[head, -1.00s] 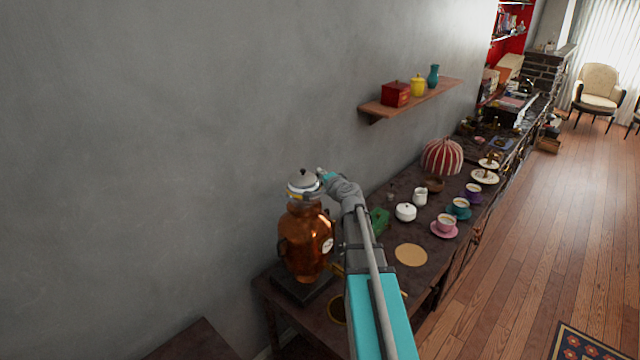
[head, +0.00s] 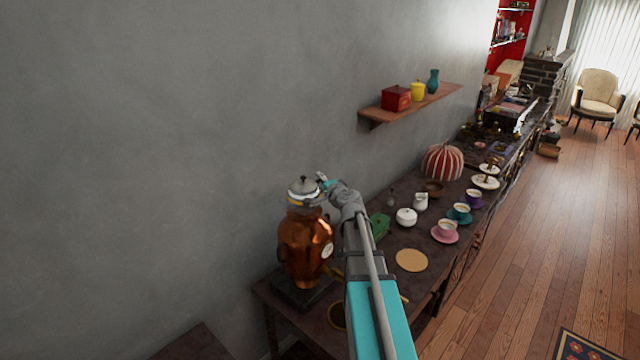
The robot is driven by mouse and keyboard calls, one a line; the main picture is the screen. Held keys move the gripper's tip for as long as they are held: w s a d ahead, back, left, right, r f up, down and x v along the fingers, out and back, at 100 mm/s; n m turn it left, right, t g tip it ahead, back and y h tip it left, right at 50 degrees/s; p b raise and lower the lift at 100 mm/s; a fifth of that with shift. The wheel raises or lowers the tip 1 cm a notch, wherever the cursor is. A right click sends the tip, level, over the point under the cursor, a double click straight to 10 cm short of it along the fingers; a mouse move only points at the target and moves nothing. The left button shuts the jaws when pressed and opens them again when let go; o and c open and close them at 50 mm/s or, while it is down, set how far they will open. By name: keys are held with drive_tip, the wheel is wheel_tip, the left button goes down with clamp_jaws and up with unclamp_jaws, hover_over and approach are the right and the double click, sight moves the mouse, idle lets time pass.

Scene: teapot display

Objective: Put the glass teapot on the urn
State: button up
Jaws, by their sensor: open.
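The copper urn (head: 304,248) stands on a dark base at the left end of the long sideboard. The glass teapot (head: 304,197), with a grey domed lid and dark knob, is at the top of the urn and looks about upright. The picture does not show clearly whether its bottom fully rests on the urn. My gripper (head: 323,183) is open at the teapot's right side, close to it. Whether a finger touches the teapot is too small to tell. My arm hides part of the sideboard right of the urn.
A striped dome (head: 442,160) stands farther back. A wall shelf (head: 415,104) holds small containers. The wall is close behind the urn.

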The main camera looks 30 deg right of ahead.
drive_tip(key=shift+r, duration=0.15)
drive_tip(key=s+r+p, duration=0.1)
drive_tip(key=s, duration=1.1)
drive_tip(key=shift+a+r+p, duration=0.2)
drive_tip(key=shift+r+p, duration=0.1)
drive_tip(key=shift+p, duration=0.1)
drive_tip(key=s+a+f+n+g+y, duration=0.1)
drive_tip(key=a+f+n+g+y, duration=0.3)
drive_tip(key=a, duration=0.6)
drive_tip(key=s+a+f+n+g+y, duration=0.1)
drive_tip(key=a+f+n+g, duration=0.2)
drive_tip(key=a+f+n, duration=0.45)
drive_tip(key=s+a+f+n+g+h, duration=0.4)
drive_tip(key=s+a+g, duration=0.5)
drive_tip(key=s, duration=0.3)
drive_tip(key=shift+s+a+f+n, duration=0.15)
drive_tip(key=shift+a+f+n, duration=0.15)
drive_tip(key=shift+n, duration=0.05)
